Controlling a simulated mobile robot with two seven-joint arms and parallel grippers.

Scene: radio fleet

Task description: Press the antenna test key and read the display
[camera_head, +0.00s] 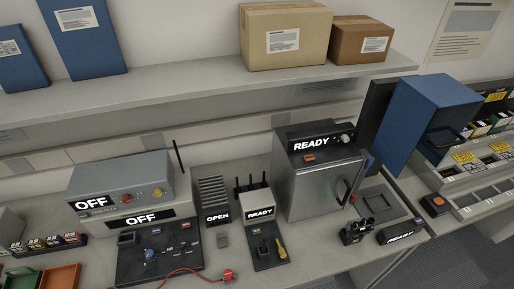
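A grey bench unit (122,185) with a red and a yellow knob has one thin black antenna and a display reading OFF (92,202). A lower unit's display (141,219) also reads OFF. To its right a small box (258,201) with several short black antennas reads READY, above a black panel (262,245) with a grey block and a yellow part. A ribbed block beside it has a label reading OPEN (217,217). I cannot tell which part is the antenna test key. Neither gripper is in view.
A metal cabinet (316,183) with a handle and a READY display stands right of the small box. A blue case (428,115) is farther right. A shelf above holds two cardboard boxes (286,35) and blue binders. A red cable (180,274) lies at the front.

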